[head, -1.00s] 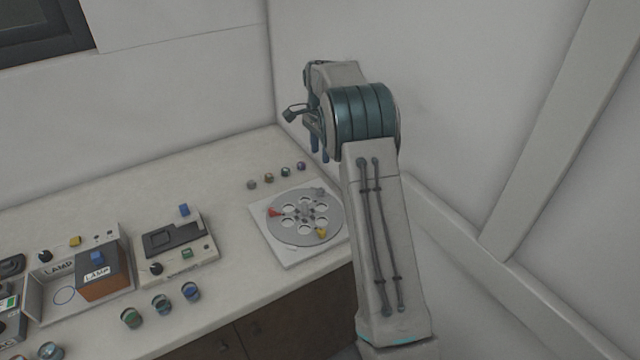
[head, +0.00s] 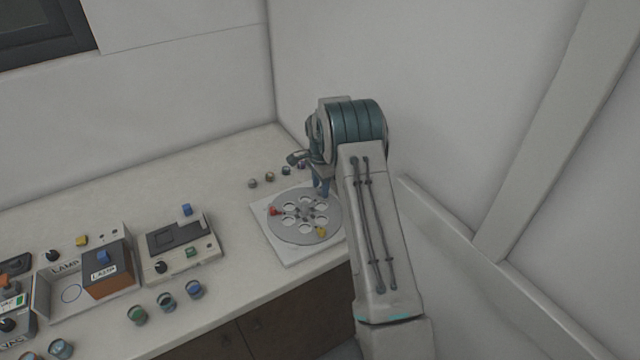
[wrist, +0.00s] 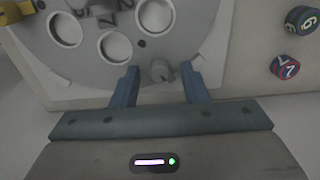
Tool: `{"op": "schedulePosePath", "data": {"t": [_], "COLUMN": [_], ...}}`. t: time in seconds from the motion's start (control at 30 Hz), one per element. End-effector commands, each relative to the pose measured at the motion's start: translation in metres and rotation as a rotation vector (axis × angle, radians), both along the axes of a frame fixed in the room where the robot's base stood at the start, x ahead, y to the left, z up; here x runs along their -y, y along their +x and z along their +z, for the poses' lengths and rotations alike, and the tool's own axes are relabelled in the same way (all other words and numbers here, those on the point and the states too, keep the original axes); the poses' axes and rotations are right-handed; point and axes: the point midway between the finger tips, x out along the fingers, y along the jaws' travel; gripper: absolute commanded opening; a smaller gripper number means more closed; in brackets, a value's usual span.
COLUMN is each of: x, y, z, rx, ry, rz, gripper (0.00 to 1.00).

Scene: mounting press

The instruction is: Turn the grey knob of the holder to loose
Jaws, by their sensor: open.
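The holder is a round grey disc (head: 290,232) with several holes, lying on a white square plate (head: 290,255) near the counter's right end. Its grey knob (wrist: 160,70) shows in the wrist view near the disc's rim, between my fingertips and close to them. My gripper (wrist: 160,78) is open, with one blue finger on each side of the knob; I cannot tell whether either touches it. In the head view my gripper (head: 322,188) is low over the disc's far right edge and covers the grey knob. A red knob (head: 274,211) and a yellow knob (head: 321,232) also sit on the rim.
Several small round pieces stand in a row behind the plate, including a green-topped numbered one (wrist: 302,20) and a blue-and-red one (wrist: 285,67). A beige device (head: 180,250) and an open lamp box (head: 75,285) stand left. A wall is close on the right.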

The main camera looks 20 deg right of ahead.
Motion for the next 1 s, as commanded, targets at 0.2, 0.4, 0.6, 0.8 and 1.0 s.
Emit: {"op": "schedulePosePath", "data": {"t": [0.2,0.4,0.6,0.8,1.0], "x": [0.0,-0.0001,-0.0002,-0.0003,-0.0003], "y": [0.0001,0.0001,0.0,0.0001,0.0005], "z": [-0.0031,-0.0028,-0.0027,-0.0037,-0.005], "rx": [0.001,0.001,0.001,0.001,0.003], "ry": [0.0,0.0,0.0,0.0,0.001], "rz": [0.0,0.001,0.002,0.03,0.126], "gripper": [0.41,0.13,0.0,0.0,0.0]}}
